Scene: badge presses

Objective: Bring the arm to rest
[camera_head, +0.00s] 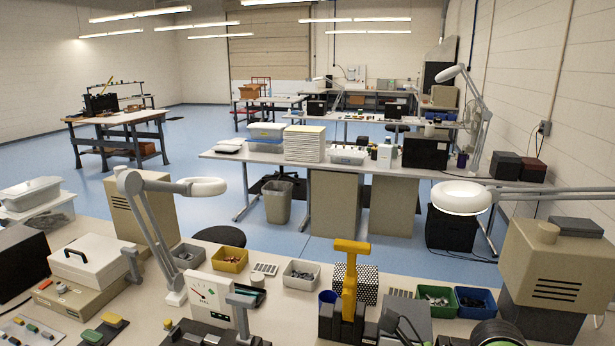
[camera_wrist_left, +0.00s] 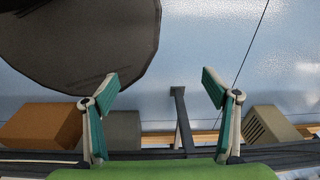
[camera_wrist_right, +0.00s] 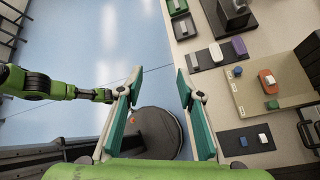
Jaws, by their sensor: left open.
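My left gripper (camera_wrist_left: 160,82) shows in the left wrist view with its two green-padded fingers spread apart and nothing between them. Blue floor lies beyond it. My right gripper (camera_wrist_right: 158,76) shows in the right wrist view, also with its fingers apart and empty. It is over the blue floor beside the edge of a workbench (camera_wrist_right: 220,95). A green and black arm of mine reaches in from the left of that view. Neither gripper shows in the head view.
A dark round seat (camera_wrist_left: 85,40) is close in the left wrist view. The workbench in the head view holds a yellow-handled press (camera_head: 349,283), a dial meter (camera_head: 210,297), parts bins (camera_head: 230,260) and a lamp (camera_head: 150,215). Blue floor (camera_head: 330,250) beyond is partly clear.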

